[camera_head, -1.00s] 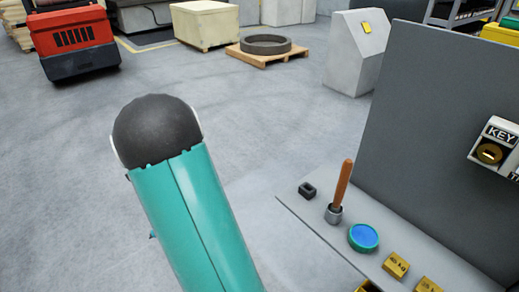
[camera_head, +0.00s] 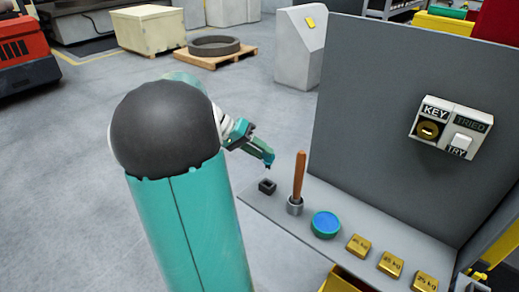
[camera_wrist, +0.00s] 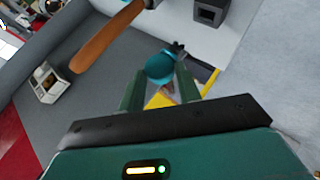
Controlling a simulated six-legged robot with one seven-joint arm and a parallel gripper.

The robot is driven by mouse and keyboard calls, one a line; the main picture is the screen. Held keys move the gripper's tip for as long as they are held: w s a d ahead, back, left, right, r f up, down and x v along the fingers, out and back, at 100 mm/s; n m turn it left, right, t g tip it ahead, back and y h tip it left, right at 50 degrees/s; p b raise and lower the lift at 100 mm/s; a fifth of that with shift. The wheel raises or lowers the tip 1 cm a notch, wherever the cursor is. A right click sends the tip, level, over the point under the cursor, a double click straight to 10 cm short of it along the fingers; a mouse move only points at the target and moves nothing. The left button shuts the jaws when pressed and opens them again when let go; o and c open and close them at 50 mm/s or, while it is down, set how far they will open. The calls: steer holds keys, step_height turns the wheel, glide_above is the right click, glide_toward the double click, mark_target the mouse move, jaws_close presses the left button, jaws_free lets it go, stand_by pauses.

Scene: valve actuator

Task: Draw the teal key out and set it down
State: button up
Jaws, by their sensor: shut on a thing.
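My gripper (camera_head: 262,157) is raised over the far left end of the grey shelf in the head view. In the wrist view its fingers (camera_wrist: 160,88) are shut on the teal key (camera_wrist: 159,67), which has a round head and a dark end pointing away from the fingers. The key is clear of the shelf. The KEY box (camera_head: 447,130) is on the upright grey panel. Its round brass lock (camera_head: 427,130) shows an empty slot, with a TRY rocker (camera_head: 461,142) beside it.
On the shelf (camera_head: 262,205) stand a small black hollow block (camera_head: 267,186), an upright wooden handle (camera_head: 299,175) in a metal cup, a blue-topped round dish (camera_head: 325,224) and several brass weights (camera_head: 390,263). The grey panel (camera_head: 370,90) rises behind. Open floor lies left.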

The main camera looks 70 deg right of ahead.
steer(key=shift+d+r, duration=0.1)
steer(key=shift+r, duration=0.05)
steer(key=shift+f, duration=2.9)
steer(key=shift+f, duration=1.6)
steer(key=o, duration=1.2)
steer(key=shift+c, duration=0.2)
steer(key=shift+w+f, duration=0.1)
steer(key=shift+w+r, duration=0.2)
steer(key=shift+w, duration=0.15)
steer(key=v, duration=1.3)
steer(key=shift+a, duration=0.25)
